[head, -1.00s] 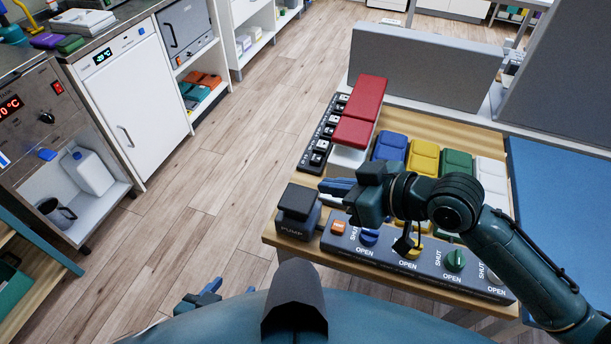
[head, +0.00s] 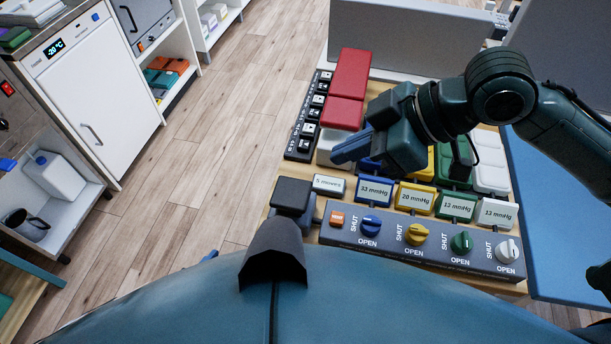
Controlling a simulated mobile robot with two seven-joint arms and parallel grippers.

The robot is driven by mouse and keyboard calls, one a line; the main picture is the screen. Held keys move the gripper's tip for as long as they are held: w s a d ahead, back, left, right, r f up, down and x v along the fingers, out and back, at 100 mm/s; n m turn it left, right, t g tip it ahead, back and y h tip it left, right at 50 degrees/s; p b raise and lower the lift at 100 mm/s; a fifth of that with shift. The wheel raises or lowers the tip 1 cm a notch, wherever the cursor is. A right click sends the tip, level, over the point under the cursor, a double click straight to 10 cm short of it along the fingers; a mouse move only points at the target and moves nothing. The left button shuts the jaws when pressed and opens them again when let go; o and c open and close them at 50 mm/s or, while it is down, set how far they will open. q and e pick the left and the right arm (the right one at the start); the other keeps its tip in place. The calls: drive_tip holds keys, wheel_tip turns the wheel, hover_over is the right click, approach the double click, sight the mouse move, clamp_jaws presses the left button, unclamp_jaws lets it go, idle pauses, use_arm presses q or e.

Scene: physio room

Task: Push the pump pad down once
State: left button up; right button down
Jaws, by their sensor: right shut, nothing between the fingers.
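The pump pad (head: 291,193) is a dark block at the left front corner of the wooden board, left of the grey valve panel. Its top shows; its front is partly hidden by a dark part of my body. I cannot tell how far down the pad sits. My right gripper (head: 350,150) is shut and empty. It hangs above the row of coloured pads, up and right of the pump pad and apart from it. Only a small blue bit of my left gripper (head: 209,256) shows at the lower edge of the floor, so its jaws are hidden.
The valve panel (head: 345,240) carries blue, yellow, green and white knobs and an orange button (head: 337,218). Pressure labels such as a 33 mmHg tag (head: 373,191) stand behind it. A red folded pad (head: 351,75) and black switch strip (head: 304,130) lie farther back. Floor is clear at left.

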hover_over(284, 192)
drive_tip(key=d, duration=0.3)
drive_tip(key=f, duration=0.7)
drive_tip(key=shift+s+a+f, duration=0.2)
drive_tip(key=shift+s+a, duration=0.05)
drive_tip(key=shift+s, duration=0.15)
drive_tip(key=f, duration=0.2)
drive_tip(key=shift+d+f, duration=0.2)
drive_tip(key=shift+f, duration=0.7)
use_arm(q)
drive_tip(key=shift+w+r, duration=0.1)
drive_tip(key=shift+w, duration=0.1)
